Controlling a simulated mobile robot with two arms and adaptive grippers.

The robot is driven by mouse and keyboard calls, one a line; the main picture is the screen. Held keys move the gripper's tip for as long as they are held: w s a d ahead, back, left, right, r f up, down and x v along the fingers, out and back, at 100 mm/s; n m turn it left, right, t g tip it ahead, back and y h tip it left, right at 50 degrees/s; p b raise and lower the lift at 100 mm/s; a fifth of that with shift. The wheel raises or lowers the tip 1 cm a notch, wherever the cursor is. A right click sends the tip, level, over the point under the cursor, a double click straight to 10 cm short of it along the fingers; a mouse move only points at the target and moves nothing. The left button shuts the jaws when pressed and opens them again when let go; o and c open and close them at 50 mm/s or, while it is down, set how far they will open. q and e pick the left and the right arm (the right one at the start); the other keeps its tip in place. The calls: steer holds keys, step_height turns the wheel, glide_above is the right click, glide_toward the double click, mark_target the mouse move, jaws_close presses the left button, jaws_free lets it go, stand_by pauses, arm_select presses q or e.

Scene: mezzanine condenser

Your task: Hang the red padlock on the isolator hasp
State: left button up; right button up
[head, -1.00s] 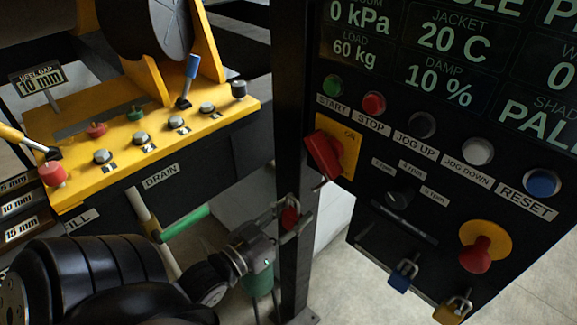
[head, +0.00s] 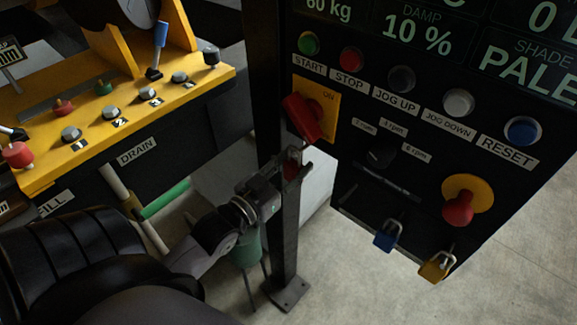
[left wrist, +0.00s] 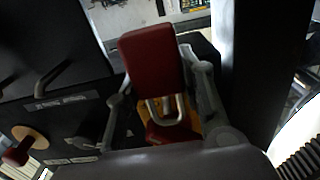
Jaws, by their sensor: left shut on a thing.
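The red padlock (head: 291,169) is in my left gripper (head: 290,166), just below the isolator. In the left wrist view the padlock body (left wrist: 152,58) sits between the two fingers of my left gripper (left wrist: 157,70). Its metal shackle (left wrist: 165,109) points toward the isolator. The isolator has a red handle (head: 302,118) on a yellow plate (head: 328,100); the red handle (left wrist: 172,133) also shows just past the shackle in the left wrist view. The hasp is not clearly distinguishable, and I cannot tell whether the shackle touches it. My right gripper is not in view.
A dark post (head: 283,225) stands behind my gripper, left of the control panel. A blue padlock (head: 387,235) and a yellow padlock (head: 437,265) hang at the panel's bottom. A red emergency button (head: 458,208) sticks out. A yellow valve console (head: 125,118) is at left.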

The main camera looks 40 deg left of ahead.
arm_select(q)
steer(key=shift+w+d, duration=0.1)
steer(key=shift+w, duration=0.75)
steer(key=shift+w+f, duration=0.5)
steer(key=shift+w, duration=0.05)
steer(key=o, duration=1.3)
steer(key=shift+f, duration=0.1)
steer(key=s, duration=0.8)
steer(key=s+a, duration=0.1)
steer(key=s, duration=0.3)
